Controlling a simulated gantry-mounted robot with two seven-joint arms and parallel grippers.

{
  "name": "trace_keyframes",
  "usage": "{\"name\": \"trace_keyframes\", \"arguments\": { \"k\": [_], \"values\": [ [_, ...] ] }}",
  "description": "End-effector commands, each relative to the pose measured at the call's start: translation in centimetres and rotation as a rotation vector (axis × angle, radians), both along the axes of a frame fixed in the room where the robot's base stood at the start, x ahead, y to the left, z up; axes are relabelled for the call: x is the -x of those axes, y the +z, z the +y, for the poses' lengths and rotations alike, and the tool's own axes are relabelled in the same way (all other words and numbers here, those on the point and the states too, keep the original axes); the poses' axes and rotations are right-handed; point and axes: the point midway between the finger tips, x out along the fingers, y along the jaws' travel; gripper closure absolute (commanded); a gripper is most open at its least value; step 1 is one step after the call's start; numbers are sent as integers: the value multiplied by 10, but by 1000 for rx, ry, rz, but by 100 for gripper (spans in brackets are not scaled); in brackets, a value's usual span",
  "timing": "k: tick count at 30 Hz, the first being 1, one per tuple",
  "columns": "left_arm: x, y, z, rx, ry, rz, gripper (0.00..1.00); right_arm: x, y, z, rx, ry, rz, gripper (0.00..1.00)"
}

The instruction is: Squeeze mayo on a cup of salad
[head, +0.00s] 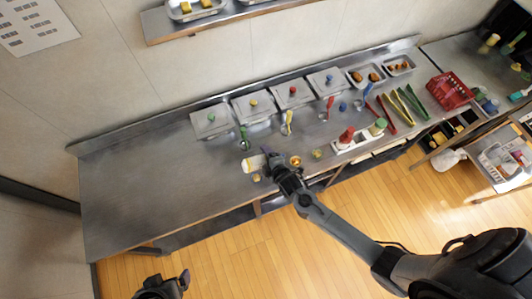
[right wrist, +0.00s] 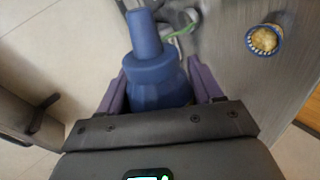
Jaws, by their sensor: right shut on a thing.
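My right gripper (head: 268,164) is over the steel counter's front part, shut on a bottle. In the head view the bottle (head: 252,163) shows a cream-white part left of the gripper. In the right wrist view my right gripper (right wrist: 155,85) has purple fingers on either side of the bottle's blue nozzle and shoulder (right wrist: 152,60). A small blue-rimmed cup (right wrist: 264,40) with yellowish crumbly food stands apart to its right. In the head view small cups (head: 295,161) and (head: 317,154) stand right of the gripper, another (head: 257,178) just below the bottle. My left gripper (head: 170,285) is at the bottom edge.
Lidded steel containers (head: 253,105) line the counter's back, with coloured utensils (head: 244,140) in front. A white rack (head: 359,143) holds red and green bottles. Tongs (head: 400,108) and a red basket (head: 449,90) lie further right. The counter's left part (head: 140,185) is clear.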

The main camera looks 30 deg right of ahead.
Motion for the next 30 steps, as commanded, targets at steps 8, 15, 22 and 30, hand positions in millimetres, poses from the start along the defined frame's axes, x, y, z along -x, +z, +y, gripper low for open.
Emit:
{"name": "trace_keyframes", "arguments": {
  "k": [8,15,22,30],
  "values": [
    [0,14,0,0,0,2,6,-1,5,0,153,-1,20,41],
    [0,38,-2,7,5,3,6,-2,14,2,455,1,62,41],
    [0,45,-3,14,9,1,6,-2,15,1,806,0,111,41],
    [0,42,-3,11,7,2,6,-1,17,0,980,-1,136,41]
  ]
}}
